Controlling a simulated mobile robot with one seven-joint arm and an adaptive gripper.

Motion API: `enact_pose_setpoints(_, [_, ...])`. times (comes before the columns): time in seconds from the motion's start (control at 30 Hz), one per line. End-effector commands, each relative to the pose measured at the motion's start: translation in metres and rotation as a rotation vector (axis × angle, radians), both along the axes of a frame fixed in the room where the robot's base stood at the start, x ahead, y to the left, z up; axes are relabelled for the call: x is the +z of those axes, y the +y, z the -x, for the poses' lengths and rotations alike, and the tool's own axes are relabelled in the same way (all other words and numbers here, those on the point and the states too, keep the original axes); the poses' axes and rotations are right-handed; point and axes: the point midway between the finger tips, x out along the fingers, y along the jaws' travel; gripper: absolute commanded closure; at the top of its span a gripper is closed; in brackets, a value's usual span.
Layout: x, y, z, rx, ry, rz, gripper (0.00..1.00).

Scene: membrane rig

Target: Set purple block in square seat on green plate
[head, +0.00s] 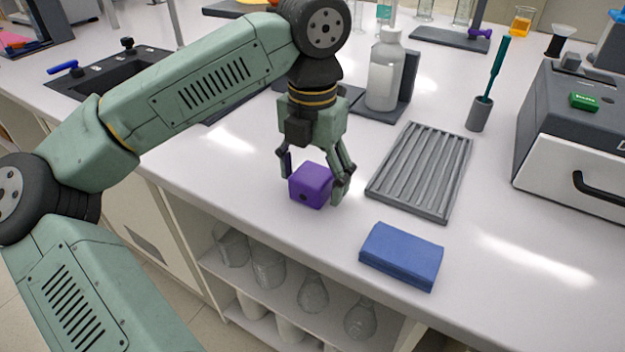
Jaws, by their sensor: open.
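The purple block (311,187) sits on the white bench near its front edge, with a small dark round mark on its front face. My gripper (313,178) is directly above and around it, pointing down. The fingers are open, one at the block's left and one at its right. I cannot tell whether either finger touches the block. A green plate with a square seat cannot be made out in this view.
A grey ribbed tray (420,171) lies right of the block, with a folded blue cloth (401,256) in front of it. A white bottle (385,72) stands behind on a dark stand. A grey machine (580,130) is at right. The front edge is close.

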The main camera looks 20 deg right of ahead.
Motion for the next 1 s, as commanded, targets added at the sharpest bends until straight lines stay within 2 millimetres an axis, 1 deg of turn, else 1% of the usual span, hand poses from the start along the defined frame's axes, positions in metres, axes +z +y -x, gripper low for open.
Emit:
enact_pose_setpoints(0.1, [0.0000, 0.0000, 0.0000, 0.000, 0.000, 0.000, 0.27])
enact_pose_setpoints(1.0, [0.0006, 0.0001, 0.0001, 0.000, 0.000, 0.000, 0.87])
